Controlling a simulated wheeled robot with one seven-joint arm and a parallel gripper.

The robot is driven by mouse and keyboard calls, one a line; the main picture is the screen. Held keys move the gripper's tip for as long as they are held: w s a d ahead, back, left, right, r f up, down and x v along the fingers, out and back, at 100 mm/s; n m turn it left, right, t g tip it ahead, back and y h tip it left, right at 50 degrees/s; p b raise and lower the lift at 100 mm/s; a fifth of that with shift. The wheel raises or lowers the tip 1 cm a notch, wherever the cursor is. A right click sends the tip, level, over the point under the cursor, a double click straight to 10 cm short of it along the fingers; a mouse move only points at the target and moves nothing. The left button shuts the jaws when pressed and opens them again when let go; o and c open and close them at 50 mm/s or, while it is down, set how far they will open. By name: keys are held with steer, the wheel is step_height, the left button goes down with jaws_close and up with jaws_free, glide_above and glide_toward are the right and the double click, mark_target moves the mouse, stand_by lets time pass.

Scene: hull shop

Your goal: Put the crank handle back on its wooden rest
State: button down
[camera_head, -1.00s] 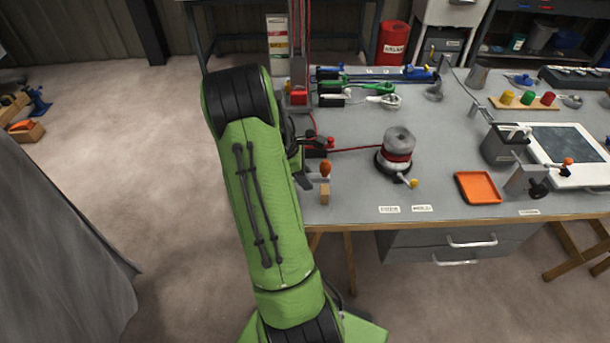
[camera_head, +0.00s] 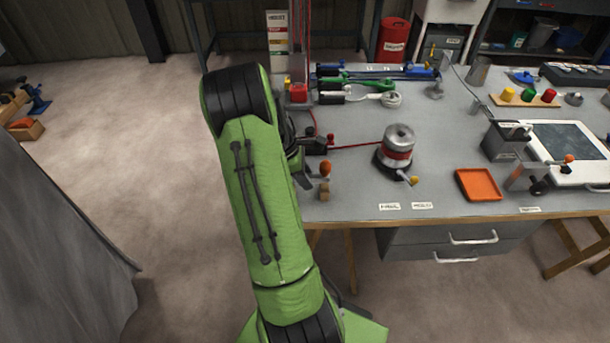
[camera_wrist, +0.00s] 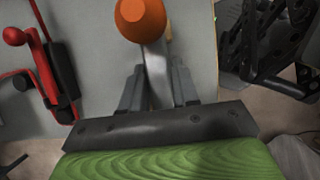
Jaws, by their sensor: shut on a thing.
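The crank handle has an orange knob (camera_head: 325,168) and a grey metal bar. In the wrist view the knob (camera_wrist: 140,18) is at the top, with the bar (camera_wrist: 155,68) running down between my fingers. My gripper (camera_wrist: 158,88) is shut on this bar. In the head view my gripper (camera_head: 305,180) is mostly hidden behind my green arm, at the bench's near left corner. The small wooden rest (camera_head: 324,192) shows just below the knob. I cannot tell whether the handle touches the rest.
A winch drum (camera_head: 398,146) with red line stands to the right on the grey bench (camera_head: 350,195). An orange tray (camera_head: 478,185) lies farther right. A red clamp-like part (camera_wrist: 38,62) is left in the wrist view. The bench front between rest and tray is mostly clear.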

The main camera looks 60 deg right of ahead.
steer(key=shift+f+b, duration=0.35)
steer(key=shift+f, duration=0.9)
stand_by(0.7)
steer(key=shift+c, duration=1.8)
jaws_free()
step_height(320, 180, up, 8)
steer(key=p, duration=0.7)
steer(key=shift+r, duration=0.1)
steer(key=shift+w+a, duration=0.1)
